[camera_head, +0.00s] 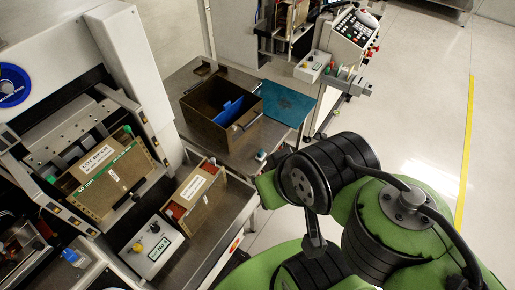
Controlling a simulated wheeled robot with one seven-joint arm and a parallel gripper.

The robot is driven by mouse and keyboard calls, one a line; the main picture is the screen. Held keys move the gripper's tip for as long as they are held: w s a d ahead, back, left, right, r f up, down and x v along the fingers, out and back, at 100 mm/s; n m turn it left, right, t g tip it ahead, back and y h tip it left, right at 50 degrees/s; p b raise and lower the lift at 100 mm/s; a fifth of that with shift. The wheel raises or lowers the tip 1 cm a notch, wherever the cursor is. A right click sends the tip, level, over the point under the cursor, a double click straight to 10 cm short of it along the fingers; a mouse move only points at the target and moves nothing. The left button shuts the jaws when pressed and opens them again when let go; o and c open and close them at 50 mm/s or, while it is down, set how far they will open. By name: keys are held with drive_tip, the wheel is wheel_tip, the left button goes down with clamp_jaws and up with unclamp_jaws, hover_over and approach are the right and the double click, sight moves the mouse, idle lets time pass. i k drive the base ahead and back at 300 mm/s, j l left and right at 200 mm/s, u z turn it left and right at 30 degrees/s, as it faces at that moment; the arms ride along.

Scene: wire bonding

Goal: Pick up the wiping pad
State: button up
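I cannot tell for sure which thing is the wiping pad. A flat teal sheet (288,103) lies on the bench, right of an open brown box (196,114). A blue piece (232,110) shows inside that box. A small pale item (260,157) sits near the bench's right edge, too small to identify. My green and black arm fills the lower right, its nearest part close to the bench edge. I cannot make out my gripper's fingers, and I see nothing held.
A brown box labelled "LOT BIRCH" (108,182) sits in the machine at left. A smaller labelled box (193,192) and a button box (152,247) stand at the bench's front. A machine with a keypad (355,25) stands behind. The floor at right, with a yellow line (468,140), is clear.

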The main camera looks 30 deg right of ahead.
sight(262, 154)
drive_tip(key=i+l+u, duration=0.1)
drive_tip(key=l+u, duration=0.5)
drive_tip(key=u, duration=0.2)
drive_tip(key=l+u, duration=0.75)
drive_tip(key=k+j, duration=0.05)
drive_tip(key=j, duration=0.1)
